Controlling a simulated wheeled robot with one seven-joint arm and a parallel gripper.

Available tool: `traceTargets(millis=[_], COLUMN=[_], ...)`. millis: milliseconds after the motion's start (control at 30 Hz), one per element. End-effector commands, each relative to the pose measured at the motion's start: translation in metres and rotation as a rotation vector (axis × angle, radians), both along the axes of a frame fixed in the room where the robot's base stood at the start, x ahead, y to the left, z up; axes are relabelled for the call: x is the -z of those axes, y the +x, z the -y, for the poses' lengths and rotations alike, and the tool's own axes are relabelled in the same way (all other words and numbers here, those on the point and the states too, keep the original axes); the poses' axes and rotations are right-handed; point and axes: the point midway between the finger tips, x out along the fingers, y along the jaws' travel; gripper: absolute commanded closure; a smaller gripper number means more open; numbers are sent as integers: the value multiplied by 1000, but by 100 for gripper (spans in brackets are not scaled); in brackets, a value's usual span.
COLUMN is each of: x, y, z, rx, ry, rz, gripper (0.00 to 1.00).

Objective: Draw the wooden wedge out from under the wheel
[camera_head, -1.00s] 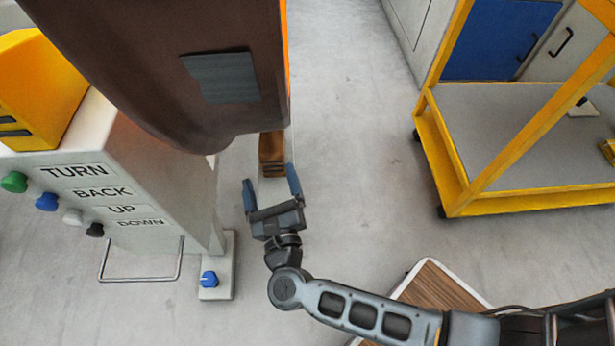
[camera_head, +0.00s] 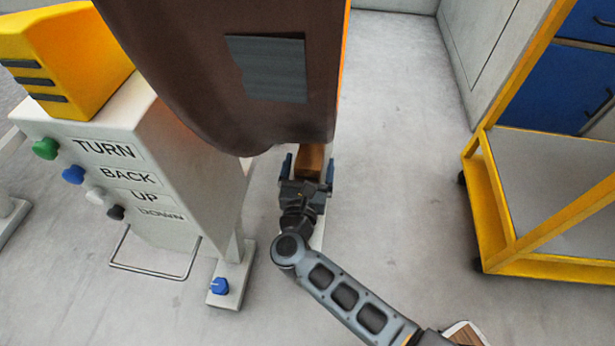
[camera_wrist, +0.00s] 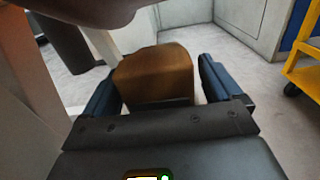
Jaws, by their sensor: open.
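The wooden wedge (camera_head: 309,161) is a brown block low at the foot of the large brown wheel (camera_head: 210,70), and its far part is hidden beneath the wheel. My gripper (camera_head: 308,172) is open, with one blue-tipped finger on each side of the wedge's near end. In the wrist view the wedge (camera_wrist: 155,75) stands between the two fingers (camera_wrist: 160,85). A gap shows at the right finger; whether the left finger touches the wedge I cannot tell.
A grey control stand (camera_head: 165,165) with TURN, BACK, UP and DOWN buttons is close at the left. Its foot carries a blue knob (camera_head: 219,286). A yellow-framed cart (camera_head: 500,220) stands at the right. The floor between wheel and cart is clear.

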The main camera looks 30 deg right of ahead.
Motion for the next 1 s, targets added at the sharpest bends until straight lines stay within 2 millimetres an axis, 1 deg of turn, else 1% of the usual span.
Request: traceTargets(millis=[300,333,1000], x=[0,0,0], y=[3,3,2], z=[2,2,2], rx=[-1,-1,-1], ry=[-1,-1,-1], rz=[-1,-1,-1], gripper=[8,10,75])
